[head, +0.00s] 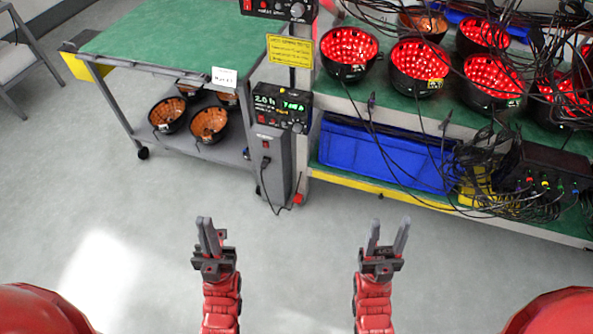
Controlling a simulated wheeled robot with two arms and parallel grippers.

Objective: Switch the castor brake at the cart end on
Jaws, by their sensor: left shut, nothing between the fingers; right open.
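A small red part (298,198) sits at floor level at the foot of the rack's left end post, on the side facing the cart. It looks like a castor brake tab, but it is too small to tell whether it is on or off. The cart (150,42) with a green top stands to its left, with a black castor (143,153) at its near left leg. My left gripper (208,222) is shut and empty over open floor, below and left of the red part. My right gripper (389,222) is open and empty, to the right of it.
A grey floor unit with a display (282,107) stands between cart and rack, its black cable looping down beside the red part. The rack holds several red-lit bowls (348,52), a blue bin (375,155) and hanging cables. The floor in front is clear.

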